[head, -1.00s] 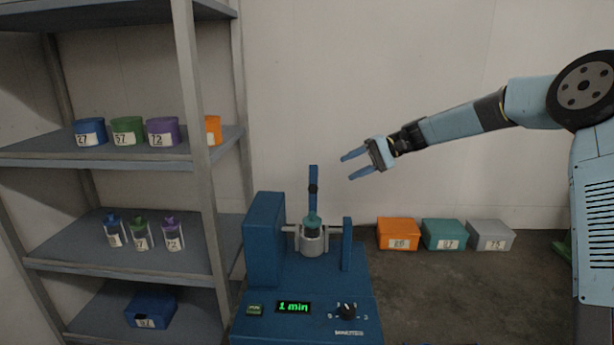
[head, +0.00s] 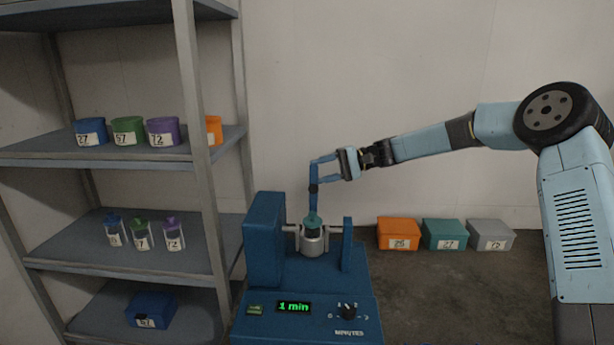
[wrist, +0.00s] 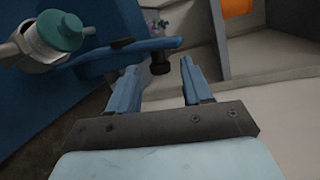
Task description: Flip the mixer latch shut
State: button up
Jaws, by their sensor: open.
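The blue mixer (head: 308,275) stands at the bottom centre of the head view. Its latch (head: 314,200) is a blue bar with a black knob, standing upright behind the jar. In the wrist view the latch (wrist: 120,50) runs across just ahead of the fingertips, its black knob lying between them in the picture. My gripper (head: 316,170) is open at the top of the latch; it also shows open in the wrist view (wrist: 158,68). I cannot tell whether it touches the latch. A jar with a teal lid (head: 312,219) sits in the grey holder (head: 313,243).
The mixer's display (head: 293,307) reads "1 min", beside a dial (head: 347,312). A shelf rack (head: 205,180) with coloured tubs and small bottles stands at left. Orange (head: 398,234), teal (head: 444,235) and grey (head: 490,235) boxes sit by the wall at right.

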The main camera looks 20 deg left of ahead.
jog(key=shift+x, duration=2.3)
jog(key=shift+c, duration=0.3)
grip_shut()
jog(key=shift+f, duration=0.1)
